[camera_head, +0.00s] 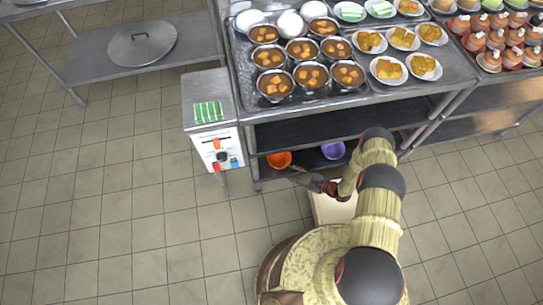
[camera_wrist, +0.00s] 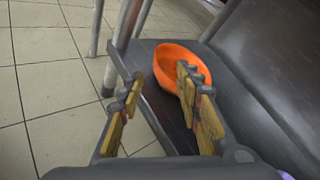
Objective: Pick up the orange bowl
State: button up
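The orange bowl (camera_head: 279,159) sits on the dark lower shelf of the steel counter, near its left end. In the wrist view the orange bowl (camera_wrist: 170,58) stands beyond my fingers, with the right finger overlapping its right part. My gripper (camera_wrist: 158,82) is open, its two yellow-padded fingers spread apart with nothing between them. In the head view my gripper (camera_head: 300,176) is just right of the bowl, at the shelf's front. I cannot tell whether a finger touches the bowl.
A purple bowl (camera_head: 333,150) sits on the same lower shelf (camera_head: 305,160), to the right. A shelf leg (camera_wrist: 124,30) stands near the orange bowl. A control box (camera_head: 217,150) is at the counter's left. The tiled floor (camera_head: 100,210) at left is clear.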

jog(key=b+x, duration=0.3)
jog(key=x, duration=0.5)
jog(key=shift+r, duration=0.1)
jog(key=c, duration=0.3)
grip_shut()
dwell(0.3)
